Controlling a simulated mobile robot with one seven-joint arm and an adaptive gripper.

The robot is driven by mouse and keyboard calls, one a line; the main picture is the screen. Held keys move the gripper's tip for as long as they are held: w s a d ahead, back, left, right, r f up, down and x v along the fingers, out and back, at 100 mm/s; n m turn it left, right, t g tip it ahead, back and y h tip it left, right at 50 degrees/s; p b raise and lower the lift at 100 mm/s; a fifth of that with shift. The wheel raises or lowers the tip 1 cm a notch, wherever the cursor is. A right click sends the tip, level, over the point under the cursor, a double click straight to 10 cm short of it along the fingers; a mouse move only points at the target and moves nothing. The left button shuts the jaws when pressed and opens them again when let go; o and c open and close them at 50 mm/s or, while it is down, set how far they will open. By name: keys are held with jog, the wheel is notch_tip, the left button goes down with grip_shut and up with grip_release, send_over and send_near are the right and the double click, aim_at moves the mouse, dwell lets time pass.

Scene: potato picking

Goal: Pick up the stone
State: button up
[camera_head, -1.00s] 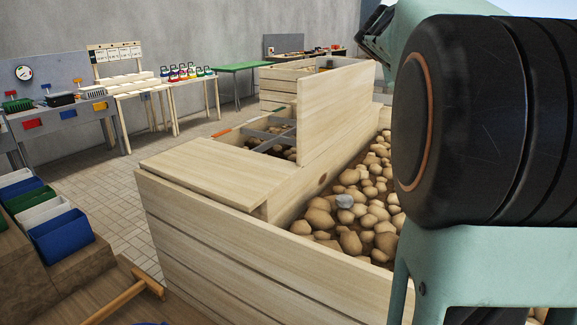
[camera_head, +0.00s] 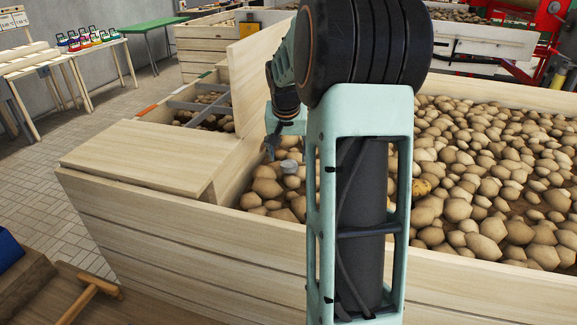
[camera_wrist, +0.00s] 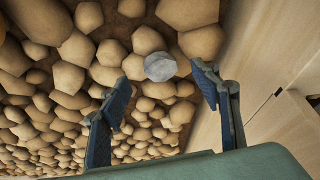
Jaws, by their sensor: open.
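The stone (camera_head: 289,166) is grey and lies among tan potatoes near the left end of the wooden crate. It also shows in the wrist view (camera_wrist: 160,67), at the upper middle, resting on the potatoes. My gripper (camera_wrist: 163,82) is open, with its two blue-padded fingers on either side of the stone as seen there. The stone appears apart from both fingers, slightly beyond their tips. In the head view my gripper (camera_head: 271,148) is small, just left of the stone, and partly hidden by my arm.
The potato crate (camera_head: 190,235) has high wooden walls. One wall (camera_wrist: 255,60) runs close beside the right finger. Potatoes (camera_wrist: 75,80) crowd around the stone. A wooden lid-like board (camera_head: 150,150) and an upright panel (camera_head: 250,75) stand left of the gripper.

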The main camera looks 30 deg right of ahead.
aim_at(289, 163)
jog(key=shift+w+d+p+x, duration=0.15)
jog(key=shift+w+p+x, duration=0.1)
jog(key=shift+x, duration=1.2)
jog(key=shift+w+d+p+x, duration=0.1)
jog(key=shift+p+x, duration=0.1)
jog(key=shift+x, duration=1.25)
jog(key=shift+r, duration=0.2)
jog(key=shift+c, duration=0.2)
jog(key=c, duration=1.3)
